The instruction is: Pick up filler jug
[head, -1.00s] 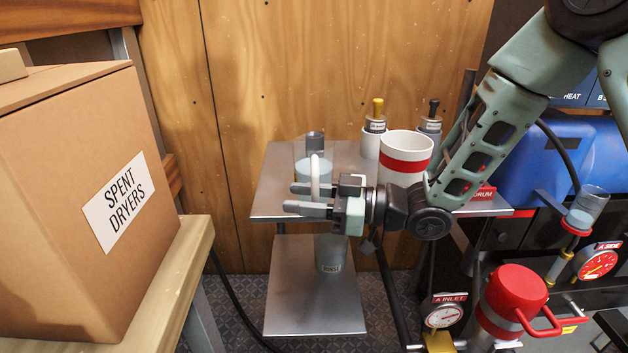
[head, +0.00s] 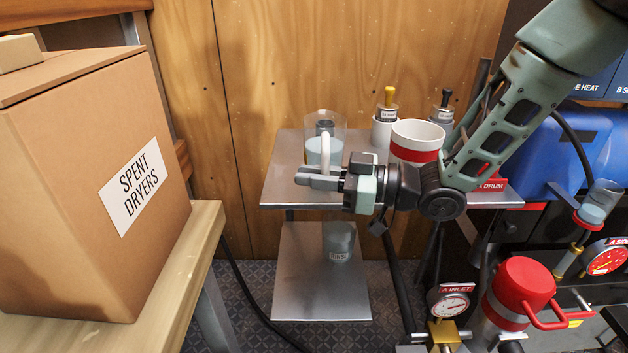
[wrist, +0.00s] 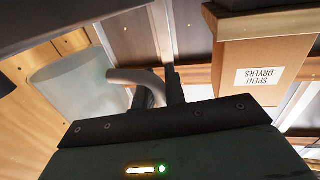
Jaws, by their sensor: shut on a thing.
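The filler jug is a clear jug (head: 338,124) with pale blue contents and a white looped handle (head: 325,152). It is upright at the left of the grey upper shelf. My gripper (head: 318,178) comes from the right, with its fingers closed together on the handle. The gripper hides the jug's lower part, so I cannot tell whether the jug touches the shelf. In the wrist view the jug (wrist: 72,90) shows at the left, with its handle (wrist: 135,76) at the fingers (wrist: 160,88).
The upper shelf (head: 282,180) also holds a white cup with a red band (head: 416,140) and two small capped bottles behind. A RINSE container (head: 339,243) stands on the lower shelf (head: 318,290). A SPENT DRYERS box (head: 75,210) is at left; red-handled equipment (head: 520,290) is at right.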

